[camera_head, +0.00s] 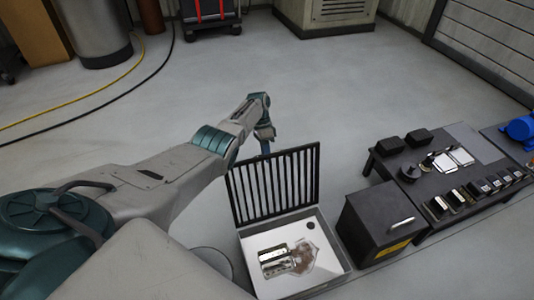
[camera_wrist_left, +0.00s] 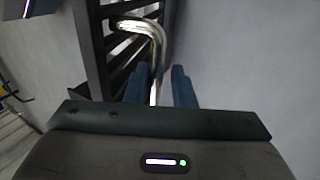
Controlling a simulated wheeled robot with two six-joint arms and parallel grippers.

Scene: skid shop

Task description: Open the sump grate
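The black sump grate (camera_head: 275,187) stands raised, nearly upright, along the far edge of the pale sump box (camera_head: 333,262). The box's inside shows from above. My left gripper (camera_head: 265,148) is at the raised grate's top edge, on its far side. In the left wrist view, the grate's dark bars (camera_wrist_left: 95,45) are at the left and a bent chrome handle (camera_wrist_left: 148,32) runs down between my blue fingers (camera_wrist_left: 157,88). The fingers stand apart, with a gap between the handle and the right finger. My right gripper is not in view.
Hoses (camera_head: 110,88) lie at the far left.

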